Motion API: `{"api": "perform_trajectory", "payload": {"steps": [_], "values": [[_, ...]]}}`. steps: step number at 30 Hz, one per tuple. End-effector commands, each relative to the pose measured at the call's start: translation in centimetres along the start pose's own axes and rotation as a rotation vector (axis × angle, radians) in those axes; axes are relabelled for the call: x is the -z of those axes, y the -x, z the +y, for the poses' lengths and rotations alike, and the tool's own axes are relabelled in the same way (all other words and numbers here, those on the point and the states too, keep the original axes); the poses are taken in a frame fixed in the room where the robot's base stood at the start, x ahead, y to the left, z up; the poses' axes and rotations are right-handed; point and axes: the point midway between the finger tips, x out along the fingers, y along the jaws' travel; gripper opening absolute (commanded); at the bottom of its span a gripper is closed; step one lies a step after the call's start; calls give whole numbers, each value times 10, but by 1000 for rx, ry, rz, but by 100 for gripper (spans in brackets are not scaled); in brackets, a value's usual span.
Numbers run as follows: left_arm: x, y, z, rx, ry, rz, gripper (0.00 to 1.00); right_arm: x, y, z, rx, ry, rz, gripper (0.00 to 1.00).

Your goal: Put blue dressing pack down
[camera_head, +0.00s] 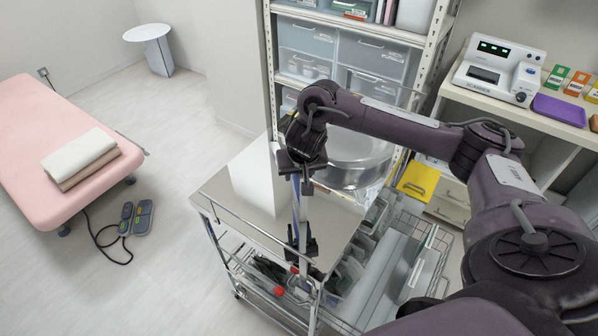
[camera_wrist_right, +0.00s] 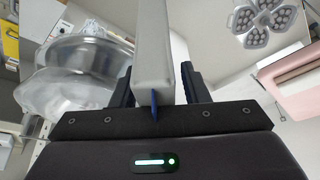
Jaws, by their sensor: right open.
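A thin blue strip (camera_wrist_right: 154,103) shows at the near end of that piece. Blue also shows just under the gripper in the head view. This may be the blue dressing pack seen edge-on, but I cannot tell. No other blue pack is clear. My left gripper is not in view.
The steel trolley top (camera_head: 222,190) carries the white box and a large metal basin (camera_head: 358,158). Wire baskets (camera_head: 345,290) with supplies sit below and to the right. Shelving stands behind.

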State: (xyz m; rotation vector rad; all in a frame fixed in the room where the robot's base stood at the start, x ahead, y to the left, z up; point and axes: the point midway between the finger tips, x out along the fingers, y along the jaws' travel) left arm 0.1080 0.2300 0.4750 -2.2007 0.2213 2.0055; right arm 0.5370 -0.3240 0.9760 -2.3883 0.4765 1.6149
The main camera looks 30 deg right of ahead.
Motion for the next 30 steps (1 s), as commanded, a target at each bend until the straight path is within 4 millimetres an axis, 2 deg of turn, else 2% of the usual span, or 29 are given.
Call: {"api": "perform_trajectory", "payload": {"steps": [4, 6, 12, 18, 24, 30], "values": [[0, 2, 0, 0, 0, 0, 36, 2, 14, 0, 1, 2, 1, 41], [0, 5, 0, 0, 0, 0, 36, 2, 28, 0, 2, 3, 3, 41], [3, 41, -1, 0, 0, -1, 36, 6, 78, 0, 1, 4, 6, 41], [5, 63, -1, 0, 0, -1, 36, 4, 110, 0, 1, 2, 4, 41], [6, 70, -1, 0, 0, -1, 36, 2, 122, 0, 0, 0, 1, 41], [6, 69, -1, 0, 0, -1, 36, 1, 122, 0, 0, 0, 0, 41]]}}
